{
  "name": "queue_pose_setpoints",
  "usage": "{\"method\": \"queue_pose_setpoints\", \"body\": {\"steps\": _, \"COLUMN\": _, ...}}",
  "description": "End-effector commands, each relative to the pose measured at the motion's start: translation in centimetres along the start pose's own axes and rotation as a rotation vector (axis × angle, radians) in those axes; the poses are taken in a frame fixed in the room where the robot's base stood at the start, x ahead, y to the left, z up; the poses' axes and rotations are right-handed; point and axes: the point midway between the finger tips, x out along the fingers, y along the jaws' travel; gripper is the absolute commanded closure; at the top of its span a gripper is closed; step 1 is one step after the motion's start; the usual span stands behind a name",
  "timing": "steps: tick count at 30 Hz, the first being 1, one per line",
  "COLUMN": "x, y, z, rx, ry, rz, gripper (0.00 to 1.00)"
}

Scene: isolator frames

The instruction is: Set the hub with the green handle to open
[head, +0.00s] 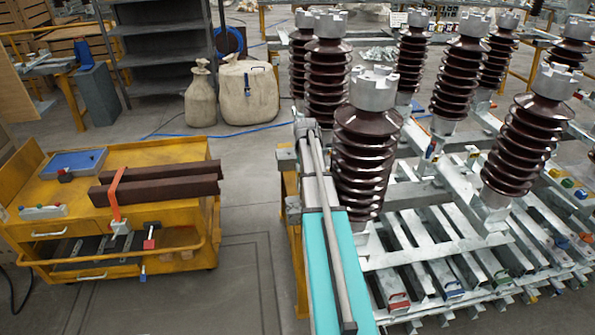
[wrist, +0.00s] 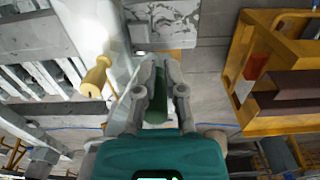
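In the wrist view my gripper (wrist: 160,88) has two grey fingers standing apart, with a teal body below them. A dark green, bar-like piece (wrist: 159,104) shows between the fingers; it looks like the green handle, but I cannot tell whether either finger touches it. The hub it belongs to is mostly hidden by the fingers and the pale metal beside them. In the head view my teal and grey arm reaches along the left side of the isolator frame (head: 420,258), and the fingertips cannot be made out there.
A yellow knob (wrist: 96,77) stands left of the fingers. Brown ribbed insulators (head: 362,160) rise close to the right of my arm. A red handle (head: 399,302) sits low on the frame. A yellow cart (head: 150,155) stands left, with free floor between.

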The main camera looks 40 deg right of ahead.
Motion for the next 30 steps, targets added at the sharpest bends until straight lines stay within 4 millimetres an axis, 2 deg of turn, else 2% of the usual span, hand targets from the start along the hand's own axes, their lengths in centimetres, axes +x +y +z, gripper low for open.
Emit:
{"method": "queue_pose_setpoints", "body": {"steps": 1, "x": 0.0, "y": -1.4, "z": 0.8, "rx": -0.017, "ry": 0.001, "rz": -0.002, "gripper": 1.0}}
{"method": "queue_pose_setpoints", "body": {"steps": 8, "x": 0.0, "y": -7.8, "z": 4.8, "rx": -0.096, "ry": 0.004, "rz": -0.002, "gripper": 1.0}}
{"method": "queue_pose_setpoints", "body": {"steps": 12, "x": 0.0, "y": -12.2, "z": 8.2, "rx": -0.158, "ry": 0.005, "rz": -0.003, "gripper": 1.0}}
{"method": "queue_pose_setpoints", "body": {"steps": 18, "x": 0.0, "y": -17.8, "z": 13.5, "rx": -0.246, "ry": 0.007, "rz": -0.005, "gripper": 1.0}}
{"method": "queue_pose_setpoints", "body": {"steps": 24, "x": 0.1, "y": -22.4, "z": 19.2, "rx": -0.334, "ry": 0.009, "rz": -0.006, "gripper": 1.0}}
{"method": "queue_pose_setpoints", "body": {"steps": 30, "x": 0.1, "y": -25.5, "z": 24.1, "rx": -0.408, "ry": 0.01, "rz": -0.008, "gripper": 1.0}}
